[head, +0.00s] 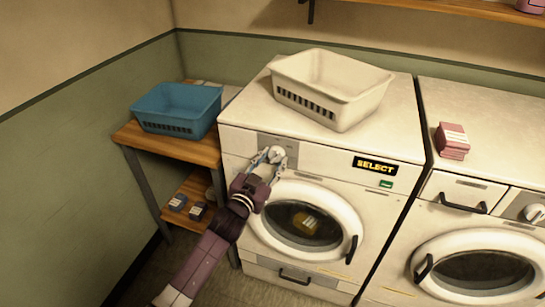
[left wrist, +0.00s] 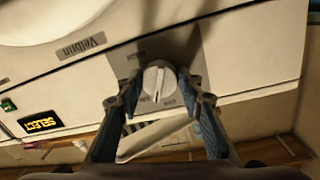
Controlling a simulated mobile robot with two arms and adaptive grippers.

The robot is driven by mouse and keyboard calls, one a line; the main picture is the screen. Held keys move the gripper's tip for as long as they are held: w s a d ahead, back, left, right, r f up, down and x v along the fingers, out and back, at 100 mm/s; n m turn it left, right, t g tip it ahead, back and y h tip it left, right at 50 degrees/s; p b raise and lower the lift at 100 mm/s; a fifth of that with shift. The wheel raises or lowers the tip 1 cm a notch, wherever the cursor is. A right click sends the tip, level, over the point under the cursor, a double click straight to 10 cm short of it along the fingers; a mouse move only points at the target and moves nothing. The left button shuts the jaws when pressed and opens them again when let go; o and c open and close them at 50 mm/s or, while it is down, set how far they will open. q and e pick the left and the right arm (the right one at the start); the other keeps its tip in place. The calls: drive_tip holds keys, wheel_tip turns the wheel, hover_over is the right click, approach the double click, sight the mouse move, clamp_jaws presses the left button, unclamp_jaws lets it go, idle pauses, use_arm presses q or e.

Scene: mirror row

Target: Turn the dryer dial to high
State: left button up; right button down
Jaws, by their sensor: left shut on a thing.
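The white round dial (head: 277,154) is on a grey panel at the upper left of the dryer's front (head: 340,187). My left gripper (head: 268,161) reaches it from below and is shut on it. In the left wrist view, upside down, the dial (left wrist: 158,80) sits between the two blue fingers, with the left gripper (left wrist: 160,92) around its sides. The dial has a raised ridge; small labels around it are too blurred to read surely. A yellow SELECT display (head: 375,165) is lit to the right. My right gripper is not in view.
A cream basket (head: 330,88) stands on the dryer. A blue basket (head: 177,108) stands on a wooden shelf unit to the left. The dryer's round door (head: 305,220) is closed below the dial.

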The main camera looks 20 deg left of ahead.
use_arm(q)
drive_tip(key=m+p, duration=0.1)
drive_tip(key=m, duration=0.4)
drive_tip(key=shift+r+p, duration=0.2)
drive_tip(key=shift+p, duration=0.15)
drive_tip(key=m+y+p, duration=0.1)
drive_tip(key=m, duration=0.5)
drive_tip(key=shift+g, duration=0.3)
drive_tip(key=m, duration=0.6)
drive_tip(key=shift+r+y, duration=0.15)
drive_tip(key=shift+y, duration=0.25)
drive_tip(key=m+p, duration=0.1)
drive_tip(key=m, duration=0.5)
drive_tip(key=shift+d+y, duration=0.15)
drive_tip(key=shift+y, duration=0.15)
drive_tip(key=o, duration=1.2)
drive_tip(key=shift+c, duration=0.2)
